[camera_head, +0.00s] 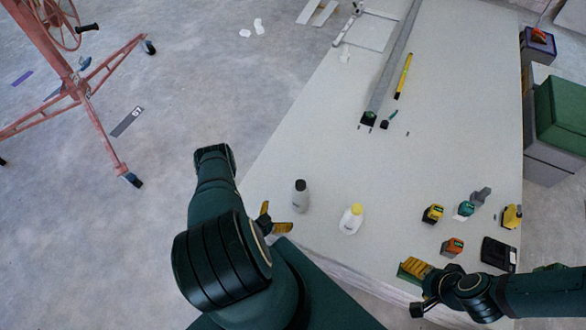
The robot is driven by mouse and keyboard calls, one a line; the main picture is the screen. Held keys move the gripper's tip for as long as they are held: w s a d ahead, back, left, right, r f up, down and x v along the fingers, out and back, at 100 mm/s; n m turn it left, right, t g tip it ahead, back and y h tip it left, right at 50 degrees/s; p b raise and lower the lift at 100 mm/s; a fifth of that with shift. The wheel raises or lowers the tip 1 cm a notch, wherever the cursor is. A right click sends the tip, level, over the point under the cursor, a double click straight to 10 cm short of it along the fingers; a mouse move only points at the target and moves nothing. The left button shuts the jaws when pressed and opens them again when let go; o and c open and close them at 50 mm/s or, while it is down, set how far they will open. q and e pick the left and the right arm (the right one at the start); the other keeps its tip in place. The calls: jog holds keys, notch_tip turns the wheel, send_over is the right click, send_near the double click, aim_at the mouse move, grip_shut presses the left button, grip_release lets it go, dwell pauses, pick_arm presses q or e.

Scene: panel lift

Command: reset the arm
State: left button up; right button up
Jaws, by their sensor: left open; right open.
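My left arm comes up from the bottom and bends at a dark green elbow. My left gripper (273,220) shows two orange-yellow fingers spread apart at the table's left edge, empty, just left of a grey bottle with a dark cap. Part of it is hidden behind my arm. My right arm comes in from the right edge. My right gripper (416,269) is over the table's near edge at lower right, its yellow fingers partly hidden by its wrist. It is open, and nothing shows in it.
The pale table (330,150) holds the grey bottle (300,197), a white yellow-capped bottle (351,219), several power tools (453,247), a black case (498,254), a yellow level (403,77) and a long metal profile (395,60). A red wheeled lift (75,90) stands left. The table's middle is clear.

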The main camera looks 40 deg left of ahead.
pick_arm(q)
jog(key=w+r+g, duration=0.1)
jog(key=w+d, duration=0.1)
jog(key=w, duration=0.1)
jog(key=w+r+n+g, duration=0.1)
jog(key=w, duration=0.1)
jog(key=shift+w+d+r+g+h, duration=0.2)
jog(key=shift+d+r+g+h, duration=0.1)
jog(key=shift+d, duration=0.1)
jog(key=w+d+r+n+g+h, duration=0.1)
jog(key=d+r+n+g+h, duration=0.1)
jog(key=d+r+g, duration=0.8)
jog(key=s+d+r+g+h, duration=0.1)
jog(key=s+d+r, duration=0.7)
jog(key=d+r, duration=0.4)
jog(key=w+d+r+m+t, duration=0.1)
jog(key=w+d+r, duration=0.1)
jog(key=w+r, duration=0.2)
jog(key=shift+w, duration=0.7)
